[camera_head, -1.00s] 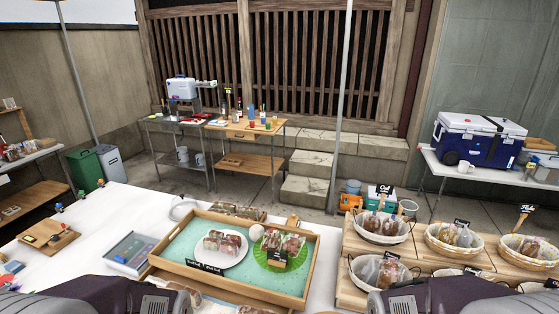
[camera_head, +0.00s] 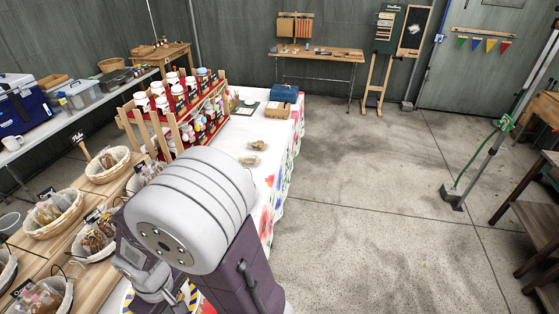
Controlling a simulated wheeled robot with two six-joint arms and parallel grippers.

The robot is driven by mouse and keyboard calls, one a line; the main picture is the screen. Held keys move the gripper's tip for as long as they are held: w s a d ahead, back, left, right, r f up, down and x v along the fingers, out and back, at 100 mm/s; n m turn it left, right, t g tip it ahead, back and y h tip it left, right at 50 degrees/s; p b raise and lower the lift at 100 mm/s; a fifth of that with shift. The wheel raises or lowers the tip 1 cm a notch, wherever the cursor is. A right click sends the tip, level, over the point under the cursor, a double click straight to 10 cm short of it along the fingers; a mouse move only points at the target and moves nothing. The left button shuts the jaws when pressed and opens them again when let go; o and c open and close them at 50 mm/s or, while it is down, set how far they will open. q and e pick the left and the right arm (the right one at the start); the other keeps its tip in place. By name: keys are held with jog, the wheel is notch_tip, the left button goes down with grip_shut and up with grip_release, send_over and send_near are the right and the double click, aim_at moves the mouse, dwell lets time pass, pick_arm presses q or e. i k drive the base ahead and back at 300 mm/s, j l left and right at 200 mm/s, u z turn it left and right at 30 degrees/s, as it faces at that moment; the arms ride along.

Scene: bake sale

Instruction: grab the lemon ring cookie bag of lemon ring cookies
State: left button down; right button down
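Two small bags of baked goods lie on the white table: a farther bag (camera_head: 258,145) and a nearer bag (camera_head: 249,160). More clear bags sit in wicker baskets at the left, such as a yellowish-brown bag (camera_head: 48,210), a brown bag (camera_head: 97,236) and a bag at the bottom left (camera_head: 38,299). They are too small for me to tell which one holds lemon ring cookies. One of my arms fills the bottom centre and hides part of the table and stand. Neither gripper's fingertips show.
A wooden rack (camera_head: 180,112) of jars stands on the white table (camera_head: 283,128). A blue-and-white cooler (camera_head: 22,103) stands on a side table at the left. Open concrete floor (camera_head: 370,190) lies to the right. Wooden shelving (camera_head: 535,215) stands at the right edge.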

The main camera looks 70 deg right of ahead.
aim_at(248, 160)
jog(key=z, duration=0.4)
jog(key=j+z, duration=0.1)
jog(key=z, duration=0.75)
jog(key=k+z, duration=0.1)
jog(key=z, duration=0.75)
jog(key=i+l+u, duration=0.3)
jog(key=i, duration=0.2)
jog(key=i+l+u, duration=0.25)
jog(key=i+l, duration=0.2)
jog(key=i+l+u, duration=0.3)
jog(key=i+l, duration=0.15)
jog(key=i+l+u, duration=0.3)
jog(key=l, duration=0.45)
